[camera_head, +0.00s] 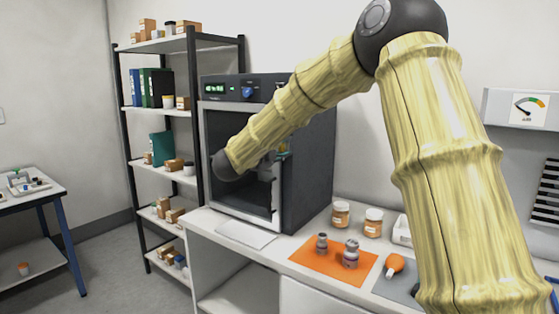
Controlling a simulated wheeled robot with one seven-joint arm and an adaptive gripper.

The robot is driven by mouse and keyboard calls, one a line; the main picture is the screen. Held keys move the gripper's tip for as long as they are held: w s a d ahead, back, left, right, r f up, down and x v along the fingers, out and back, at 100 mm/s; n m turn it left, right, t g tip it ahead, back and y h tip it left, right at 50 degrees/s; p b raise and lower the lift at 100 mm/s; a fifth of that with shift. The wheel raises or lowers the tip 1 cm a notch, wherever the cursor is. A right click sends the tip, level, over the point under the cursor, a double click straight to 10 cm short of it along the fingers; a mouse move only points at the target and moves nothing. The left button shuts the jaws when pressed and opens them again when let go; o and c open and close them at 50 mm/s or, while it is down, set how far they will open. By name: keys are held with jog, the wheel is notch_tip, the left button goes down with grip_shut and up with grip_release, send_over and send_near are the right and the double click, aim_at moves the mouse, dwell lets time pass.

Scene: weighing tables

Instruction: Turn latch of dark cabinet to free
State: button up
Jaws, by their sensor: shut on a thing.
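The dark cabinet (311,165) stands on the white bench, with a lit green display and a blue knob on its top panel. Its front has a light grey frame around a dark area. My arm reaches across the cabinet front from the upper right. My gripper (275,158) is at the right side of this front, small and partly hidden by my arm's wrist. It is shut on the latch (284,148), of which only a small greenish and yellow part shows at the frame's right edge. The latch's exact angle cannot be made out.
An orange mat (312,268) with two small metal weights lies right of the cabinet. Two orange-brown jars (341,214) and an orange bulb (395,264) are nearby. A shelf rack (122,90) stands at the left, and a side table (40,195) further left.

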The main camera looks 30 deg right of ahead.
jog(key=shift+f+m+b, duration=0.25)
jog(key=shift+m+b, duration=0.35)
jog(key=shift+b, duration=0.2)
jog(key=shift+r, duration=0.1)
jog(key=o, duration=1)
jog(key=shift+a+r, duration=0.1)
jog(key=v, duration=1.1)
jog(key=shift+s+a, duration=0.2)
jog(key=shift+a, duration=0.15)
